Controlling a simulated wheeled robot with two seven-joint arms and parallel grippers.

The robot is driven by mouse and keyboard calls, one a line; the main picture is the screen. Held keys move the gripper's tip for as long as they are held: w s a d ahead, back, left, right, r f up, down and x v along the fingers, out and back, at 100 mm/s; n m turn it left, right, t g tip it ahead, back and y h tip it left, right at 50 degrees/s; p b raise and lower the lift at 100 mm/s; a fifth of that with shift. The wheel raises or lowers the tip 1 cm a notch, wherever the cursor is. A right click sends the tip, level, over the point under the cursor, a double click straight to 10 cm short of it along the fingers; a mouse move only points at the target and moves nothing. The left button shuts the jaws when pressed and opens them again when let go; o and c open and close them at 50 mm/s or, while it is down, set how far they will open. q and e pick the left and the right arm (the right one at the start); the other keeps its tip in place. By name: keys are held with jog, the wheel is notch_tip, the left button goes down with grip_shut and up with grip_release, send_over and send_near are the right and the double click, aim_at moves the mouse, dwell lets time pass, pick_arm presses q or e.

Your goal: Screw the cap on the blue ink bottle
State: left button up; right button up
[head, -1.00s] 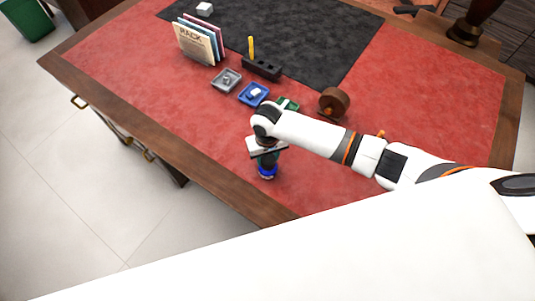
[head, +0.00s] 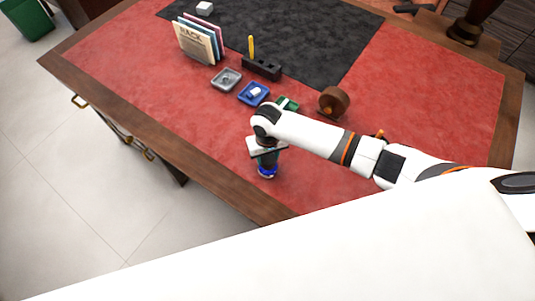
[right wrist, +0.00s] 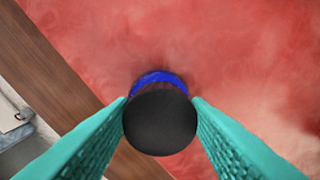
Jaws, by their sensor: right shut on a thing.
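The blue ink bottle (head: 267,171) stands on the red desk top near its front edge; its blue lower part (right wrist: 158,77) shows behind the cap in the right wrist view. The black round cap (right wrist: 160,122) is between the teal fingers of my right gripper (right wrist: 160,120), which is shut on it. The cap is over the bottle's top; whether it sits on the threads is hidden. In the head view my right gripper (head: 266,155) is right above the bottle, pointing down. My left gripper is not in view.
Behind the bottle are a blue tray (head: 243,97) with a white piece, a grey tray (head: 218,84), a green tray (head: 293,107) and a brown round wooden thing (head: 333,102). A black pen holder (head: 262,68) and file rack (head: 193,45) stand farther back. Red desk left of the bottle is clear.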

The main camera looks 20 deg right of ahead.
aim_at(268, 158)
jog(key=shift+f, duration=0.15)
dwell(0.8)
jog(key=o, duration=1)
notch_tip(268, 158, up, 12)
jog(key=shift+b, duration=0.35)
jog(key=shift+s, duration=0.1)
